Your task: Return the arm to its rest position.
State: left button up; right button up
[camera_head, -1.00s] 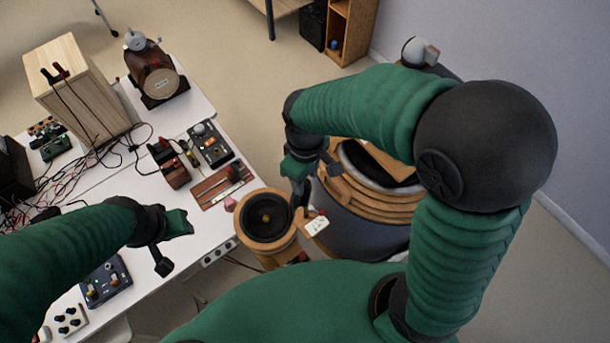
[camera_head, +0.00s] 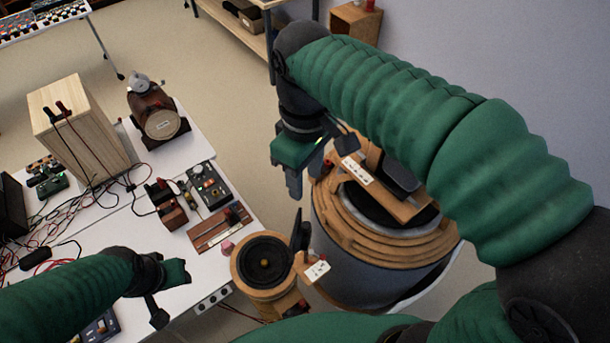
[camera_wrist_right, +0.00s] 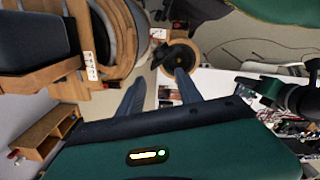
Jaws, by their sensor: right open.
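My right gripper (camera_head: 294,182) is open and empty, with its fingers pointing down. It hangs in the air near the large drum-shaped stand with wooden rings (camera_head: 365,235). Its two separated fingers (camera_wrist_right: 160,92) show in the right wrist view with nothing between them. My green right arm (camera_head: 430,130) reaches across the upper right of the head view. My left gripper (camera_head: 180,272) is over the near edge of the table; its jaw gap is not clear. A round wooden speaker with a black cone (camera_head: 266,262) stands below my right gripper; it also shows in the wrist view (camera_wrist_right: 181,56).
The white table (camera_head: 215,265) holds a wooden box (camera_head: 80,130), a brown cylindrical device (camera_head: 160,118), a control box (camera_head: 208,186) and tangled cables. A shelf (camera_head: 235,25) stands at the back. Open floor (camera_head: 235,110) lies between the table and stand.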

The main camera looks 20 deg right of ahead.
dwell(0.3)
jog(key=s+d+f+m+t+b, duration=0.1)
jog(key=f+b, duration=0.3)
jog(key=f, duration=0.7)
jog(key=s+d+f+m+b, duration=0.1)
jog(key=d+f+m+b, duration=0.3)
jog(key=f, duration=0.8)
jog(key=s+d+f+m+t+b, duration=0.1)
jog(key=f+b, duration=0.5)
jog(key=f, duration=0.6)
jog(key=shift+s+d+m+t, duration=0.3)
jog(key=shift+s+d+m, duration=0.2)
jog(key=shift+d+m, duration=0.5)
jog(key=shift+d+f, duration=0.1)
jog(key=shift+d, duration=0.15)
jog(key=shift+w, duration=0.1)
jog(key=shift+f, duration=0.1)
